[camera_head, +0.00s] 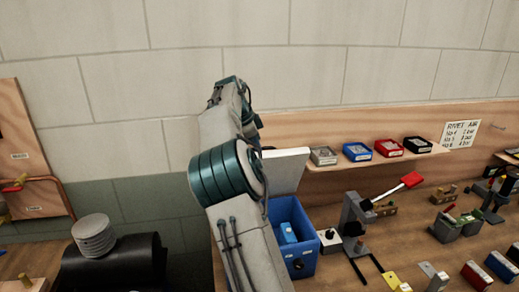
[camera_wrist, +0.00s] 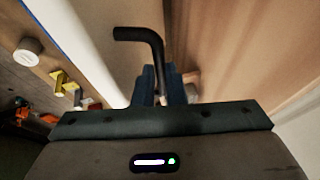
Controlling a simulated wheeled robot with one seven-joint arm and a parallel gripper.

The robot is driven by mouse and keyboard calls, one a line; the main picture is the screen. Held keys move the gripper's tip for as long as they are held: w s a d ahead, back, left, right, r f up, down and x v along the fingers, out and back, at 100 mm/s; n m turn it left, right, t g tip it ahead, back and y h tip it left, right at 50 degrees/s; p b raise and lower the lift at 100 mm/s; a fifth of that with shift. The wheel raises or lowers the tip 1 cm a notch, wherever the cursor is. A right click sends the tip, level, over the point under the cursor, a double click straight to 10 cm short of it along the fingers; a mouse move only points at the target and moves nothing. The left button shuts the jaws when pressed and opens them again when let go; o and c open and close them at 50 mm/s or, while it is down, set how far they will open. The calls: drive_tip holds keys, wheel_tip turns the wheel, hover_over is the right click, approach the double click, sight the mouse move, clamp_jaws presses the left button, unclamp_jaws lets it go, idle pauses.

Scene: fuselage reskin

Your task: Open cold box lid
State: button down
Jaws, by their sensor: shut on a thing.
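The blue cold box (camera_head: 303,262) stands on the bench, just right of my arm in the head view. Its pale lid (camera_head: 290,165) is raised and tilted up at the back, so the box's mouth is uncovered. A lighter blue item (camera_head: 288,233) shows inside. In the wrist view, my gripper (camera_wrist: 163,85) has its blue fingers closed on the lower end of a bent black handle (camera_wrist: 143,35). A pale panel, seemingly the lid, runs beside the handle. In the head view my arm hides the gripper and the handle.
A white block with a black knob (camera_head: 329,240) and a stand with a red-ended lever (camera_head: 356,215) are close right of the box. A shelf (camera_head: 330,162) above holds small bins. A black roll (camera_head: 112,266) lies left of my arm. Several tools crowd the bench right.

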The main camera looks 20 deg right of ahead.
drive_tip(key=shift+w+d+f, duration=0.1)
drive_tip(key=shift+w+f, duration=0.1)
drive_tip(key=shift+w, duration=0.55)
drive_tip(key=shift+w+d+f, duration=0.15)
drive_tip(key=shift+w+f, duration=0.05)
drive_tip(key=shift+w, duration=0.6)
drive_tip(key=shift+w+d+f, duration=0.1)
drive_tip(key=shift+w+f, duration=0.1)
drive_tip(key=shift+w, duration=0.55)
drive_tip(key=c, duration=1.5)
unclamp_jaws()
drive_tip(key=shift+w, duration=0.15)
drive_tip(key=s+a+r+b, duration=0.1)
drive_tip(key=a+r+b, duration=0.1)
drive_tip(key=a, duration=0.5)
drive_tip(key=s+a+r+b, duration=0.1)
drive_tip(key=s+a+r, duration=0.1)
drive_tip(key=a, duration=0.4)
drive_tip(key=shift+a+r+b, duration=0.35)
drive_tip(key=shift+a, duration=0.05)
